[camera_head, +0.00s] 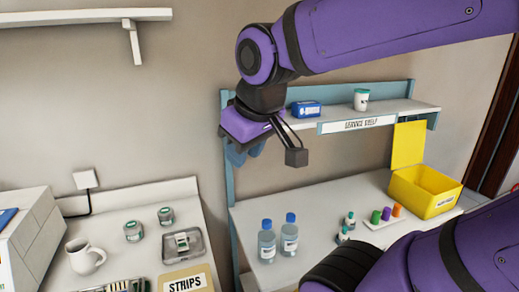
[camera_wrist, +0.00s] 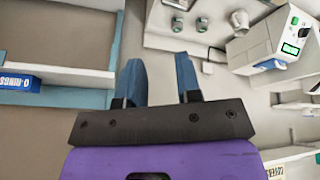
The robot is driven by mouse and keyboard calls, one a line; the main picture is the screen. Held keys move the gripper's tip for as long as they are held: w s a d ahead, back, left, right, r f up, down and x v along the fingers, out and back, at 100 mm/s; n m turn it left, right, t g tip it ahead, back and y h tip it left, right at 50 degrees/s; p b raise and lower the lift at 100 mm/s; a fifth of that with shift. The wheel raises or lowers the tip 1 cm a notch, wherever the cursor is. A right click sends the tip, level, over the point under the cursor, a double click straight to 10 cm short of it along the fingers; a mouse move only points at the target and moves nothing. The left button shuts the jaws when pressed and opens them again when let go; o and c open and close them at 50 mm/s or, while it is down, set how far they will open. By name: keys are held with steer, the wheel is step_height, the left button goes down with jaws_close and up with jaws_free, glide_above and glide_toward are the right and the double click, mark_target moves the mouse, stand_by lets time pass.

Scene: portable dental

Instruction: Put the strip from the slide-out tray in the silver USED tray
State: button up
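My gripper (camera_head: 246,152) is raised in front of the wall, left of the service shelf and well above the counters. In the wrist view its two blue fingers (camera_wrist: 159,65) stand apart with nothing between them. A silver tray (camera_head: 168,256) lies on the left counter, below and left of my gripper. A small pale and green item shows in it; I cannot read any USED marking. The tray is partly cut off at the top of the wrist view (camera_wrist: 178,4). I cannot clearly make out the slide-out tray or its strip in either view.
A STRIPS label (camera_head: 187,283), a white mug (camera_head: 85,257) and two jars (camera_head: 133,231) are on the left counter. Two blue-capped bottles (camera_head: 267,243) and a yellow bin (camera_head: 424,193) stand on the right counter. A white device (camera_wrist: 285,45) with a green display shows in the wrist view.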

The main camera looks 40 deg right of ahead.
steer(key=shift+s+d+r+m+y, duration=0.1)
steer(key=shift+s+r+m, duration=0.1)
steer(key=shift+s, duration=0.4)
steer(key=shift+s+d+r+m+y, duration=0.1)
steer(key=shift+s+r+m, duration=0.1)
steer(key=shift+s, duration=0.35)
steer(key=shift+s+r+m+y, duration=0.1)
steer(key=shift+s+m, duration=0.1)
steer(key=shift+s, duration=0.4)
